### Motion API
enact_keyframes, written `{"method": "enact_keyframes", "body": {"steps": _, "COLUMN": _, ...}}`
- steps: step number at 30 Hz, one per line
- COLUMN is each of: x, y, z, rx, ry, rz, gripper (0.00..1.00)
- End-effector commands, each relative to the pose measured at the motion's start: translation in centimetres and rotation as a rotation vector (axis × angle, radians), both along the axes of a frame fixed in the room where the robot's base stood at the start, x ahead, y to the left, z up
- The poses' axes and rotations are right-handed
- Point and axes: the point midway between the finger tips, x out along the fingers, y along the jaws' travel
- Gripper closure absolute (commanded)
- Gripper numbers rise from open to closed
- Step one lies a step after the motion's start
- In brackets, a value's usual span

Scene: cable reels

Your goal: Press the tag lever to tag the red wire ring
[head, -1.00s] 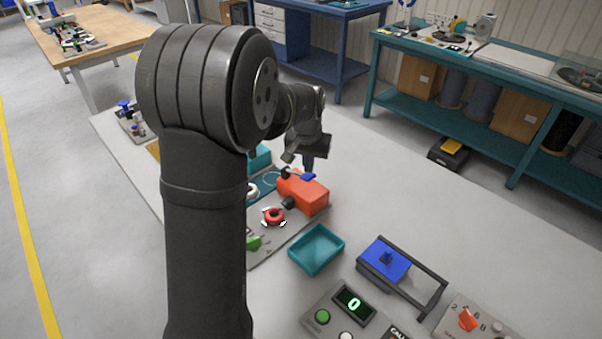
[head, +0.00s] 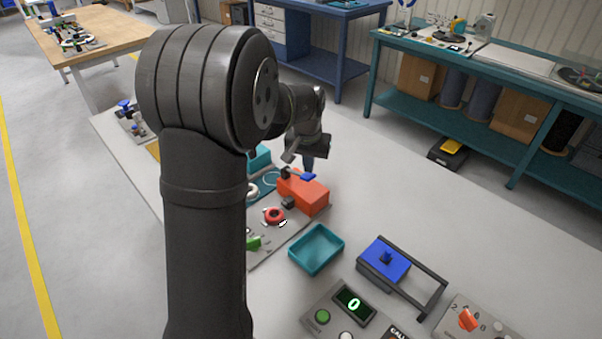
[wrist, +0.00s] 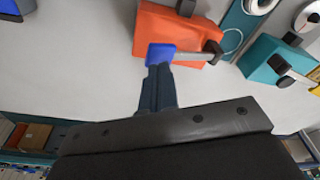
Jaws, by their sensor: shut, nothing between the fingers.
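The red wire ring (head: 273,216) lies on a grey board, beside the orange tagging box (head: 312,197); it is outside the wrist view. A black part (head: 288,203) on the box's near side faces the ring. The tag lever has a metal arm and a blue end pad (head: 308,176) over the box. In the wrist view the blue pad (wrist: 160,53) lies at the tips of my gripper (wrist: 157,72). My gripper (head: 308,165) is shut and empty, pointing down at the pad. I cannot tell whether its tips touch the pad.
A teal box (wrist: 270,62) and a white ring (wrist: 258,5) stand beside the orange box. A teal tray (head: 316,249), a blue block in a black frame (head: 386,258) and a panel with a green "0" display (head: 353,304) are nearer. The table right of the orange box is clear.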

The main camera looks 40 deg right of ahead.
Motion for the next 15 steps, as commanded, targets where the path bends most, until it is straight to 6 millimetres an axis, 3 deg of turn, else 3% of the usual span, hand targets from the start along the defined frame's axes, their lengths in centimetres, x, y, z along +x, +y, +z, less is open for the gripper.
{"method": "enact_keyframes", "body": {"steps": 5, "x": 0.0, "y": 0.0, "z": -0.7, "rx": 0.002, "ry": 0.001, "rz": 0.000, "gripper": 1.00}}
{"method": "enact_keyframes", "body": {"steps": 15, "x": 0.0, "y": 0.0, "z": -4.1, "rx": 0.003, "ry": 0.002, "rz": 0.000, "gripper": 1.00}}
